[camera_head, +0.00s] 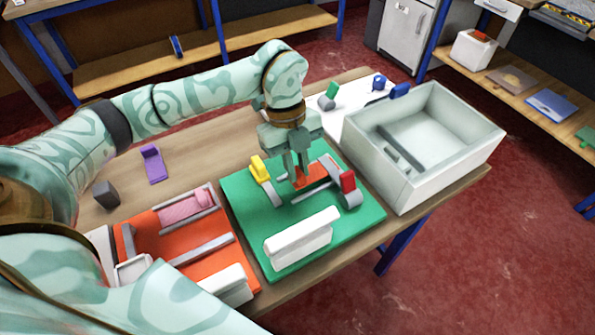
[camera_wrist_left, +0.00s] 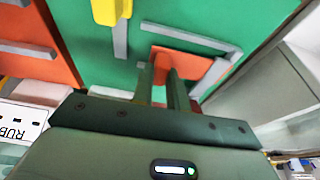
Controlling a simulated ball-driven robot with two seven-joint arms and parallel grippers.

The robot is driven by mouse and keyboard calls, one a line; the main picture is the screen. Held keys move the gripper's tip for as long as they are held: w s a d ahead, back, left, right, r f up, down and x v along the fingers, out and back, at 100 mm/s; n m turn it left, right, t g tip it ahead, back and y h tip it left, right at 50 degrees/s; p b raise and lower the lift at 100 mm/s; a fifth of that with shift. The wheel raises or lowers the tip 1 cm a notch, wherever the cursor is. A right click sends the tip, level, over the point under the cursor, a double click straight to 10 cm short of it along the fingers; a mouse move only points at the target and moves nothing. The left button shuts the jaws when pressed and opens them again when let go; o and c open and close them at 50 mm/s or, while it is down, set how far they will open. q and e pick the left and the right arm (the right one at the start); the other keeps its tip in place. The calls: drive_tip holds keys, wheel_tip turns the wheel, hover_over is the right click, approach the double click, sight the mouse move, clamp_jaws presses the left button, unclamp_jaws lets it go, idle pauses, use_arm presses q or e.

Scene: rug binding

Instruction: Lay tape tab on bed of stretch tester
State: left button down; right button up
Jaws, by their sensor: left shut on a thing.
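The tape tab is an orange-red piece (camera_head: 314,175) at the fingertips of my left gripper (camera_head: 300,176). In the left wrist view the tab (camera_wrist_left: 192,66) reaches out past the fingers (camera_wrist_left: 164,78), which are shut on it. The stretch tester appears to be the green board (camera_head: 240,205) with a yellow-topped lever (camera_head: 260,168), a red-topped lever (camera_head: 348,182) and grey rails. The tab is over or on the part between the levers; I cannot tell whether it touches the bed. The fingers hide part of it. My right gripper is not in view.
A white block (camera_head: 300,238) stands on the green board's front part. A large pale bin (camera_head: 470,147) stands close at right. A purple piece (camera_head: 153,166) and dark block (camera_head: 106,195) lie farther left.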

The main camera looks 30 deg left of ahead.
use_arm(q)
wheel_tip(320, 180, down, 2)
drive_tip(key=shift+f, duration=0.1)
drive_tip(key=shift+r, duration=0.2)
drive_tip(key=shift+f, duration=0.1)
drive_tip(key=c, duration=1.4)
unclamp_jaws()
drive_tip(key=p+v, duration=0.3)
drive_tip(key=v, duration=0.9)
